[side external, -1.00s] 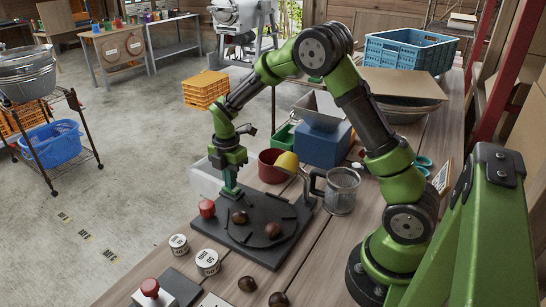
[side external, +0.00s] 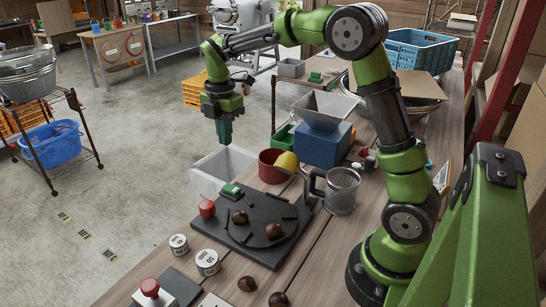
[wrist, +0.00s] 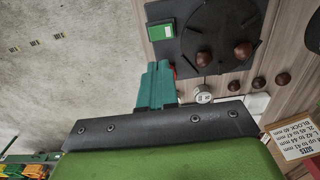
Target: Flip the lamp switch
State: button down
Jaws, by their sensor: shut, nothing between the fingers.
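A dark board (side external: 255,243) lies on the wooden bench. A small green block-like piece (side external: 232,189) sits at its far left corner, and a red knob (side external: 207,208) stands at its left edge. The green piece also shows in the wrist view (wrist: 161,31). No part is clearly marked as the lamp switch, and no lamp can be made out. My gripper (side external: 224,141) is shut and empty, pointing down in the air above the green piece and the white bin. In the wrist view its teal fingers (wrist: 157,72) are together, and they partly hide the red knob.
Chestnuts (side external: 273,230) lie on the board and bench. Labelled tins (side external: 207,262) and a red button (side external: 150,288) are in front.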

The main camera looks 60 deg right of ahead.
aim_at(235, 190)
dwell(0.3)
jog(key=shift+s+a, duration=0.1)
jog(key=shift+s, duration=0.6)
jog(key=shift+f, duration=0.1)
notch_tip(235, 190, down, 14)
jog(key=shift+s+r, duration=0.1)
jog(key=shift+s, duration=0.05)
dwell(0.3)
jog(key=shift+s+f, duration=0.1)
jog(key=shift+f, duration=0.2)
